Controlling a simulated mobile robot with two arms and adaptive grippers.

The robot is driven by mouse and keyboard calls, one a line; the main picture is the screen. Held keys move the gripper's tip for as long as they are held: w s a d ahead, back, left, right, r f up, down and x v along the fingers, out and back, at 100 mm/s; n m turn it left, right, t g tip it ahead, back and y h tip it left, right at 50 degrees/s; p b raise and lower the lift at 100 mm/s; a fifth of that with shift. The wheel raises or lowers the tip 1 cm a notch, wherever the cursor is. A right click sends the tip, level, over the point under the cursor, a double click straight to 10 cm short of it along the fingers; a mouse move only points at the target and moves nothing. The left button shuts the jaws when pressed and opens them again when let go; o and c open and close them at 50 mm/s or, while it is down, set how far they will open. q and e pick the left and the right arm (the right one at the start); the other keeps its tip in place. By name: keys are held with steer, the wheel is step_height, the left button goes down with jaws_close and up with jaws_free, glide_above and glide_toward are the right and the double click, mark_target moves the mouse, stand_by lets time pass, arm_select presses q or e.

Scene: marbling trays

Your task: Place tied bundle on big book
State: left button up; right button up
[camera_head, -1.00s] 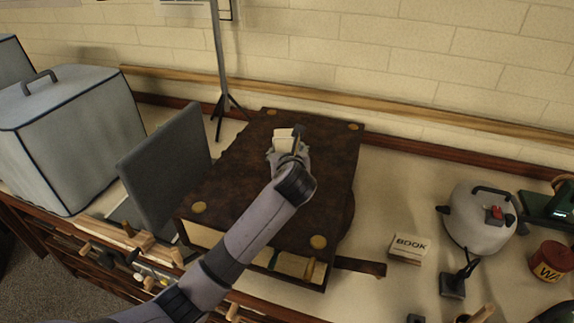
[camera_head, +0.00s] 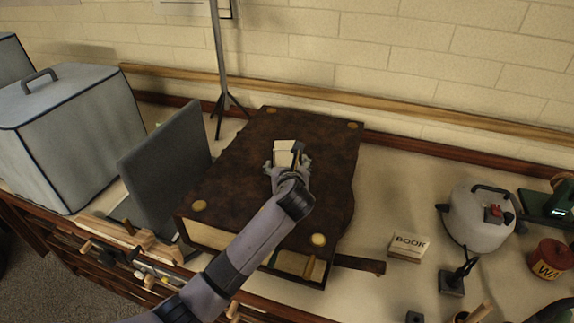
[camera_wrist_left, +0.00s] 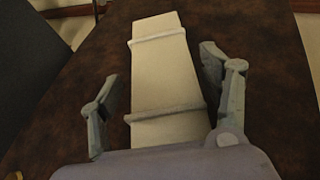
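The tied bundle (camera_wrist_left: 167,75) is a pale, flat stack with two cord bands around it. It appears to lie on the dark brown cover of the big book (camera_head: 235,180), and it also shows in the head view (camera_head: 284,150). My left gripper (camera_wrist_left: 160,100) is over the book with its fingers spread on either side of the bundle. A clear gap shows at the left finger and a narrower one at the right. The bundle's near end is hidden by my gripper, which also shows in the head view (camera_head: 287,165). My right gripper is out of view.
A grey upright panel (camera_head: 165,165) and a large grey box (camera_head: 75,135) stand left of the book. A stand (camera_head: 224,100) is behind.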

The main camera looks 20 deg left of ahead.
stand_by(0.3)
arm_select(q)
steer(key=b+v, duration=0.1)
steer(key=v, duration=1.1)
steer(key=shift+r, duration=0.1)
